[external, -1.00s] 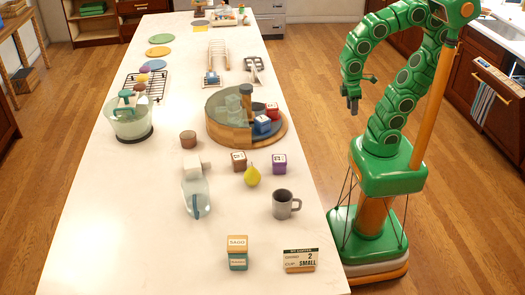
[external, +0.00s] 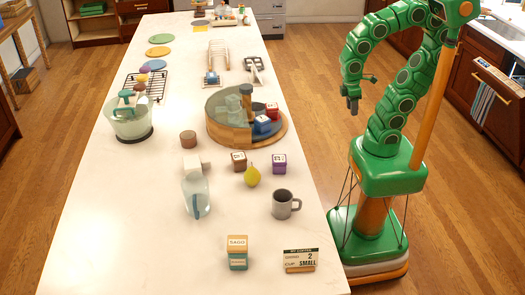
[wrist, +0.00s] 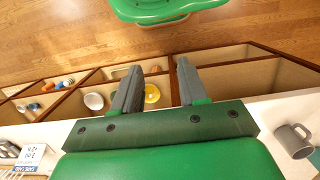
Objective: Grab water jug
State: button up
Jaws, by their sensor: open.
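The water jug (external: 196,187) is a clear, pale vessel with a blue handle. It stands on the white counter in the external view, left of the grey mug. A small white block (external: 191,164) is just behind its rim; I cannot tell whether they touch. My gripper (external: 352,101) is open and empty, off the counter's right side and well away from the jug. Its two spread fingers show in the wrist view (wrist: 158,88), with nothing between them. The jug is not visible in the wrist view.
The grey mug (external: 282,204), yellow pear (external: 252,177) and Sago box (external: 237,254) stand near the jug. A round wooden tray (external: 282,138) and a clear tub (external: 131,127) are farther back. The counter left of the jug is clear. Open shelves (wrist: 235,75) show below the gripper.

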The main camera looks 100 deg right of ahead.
jog(key=c, duration=0.3)
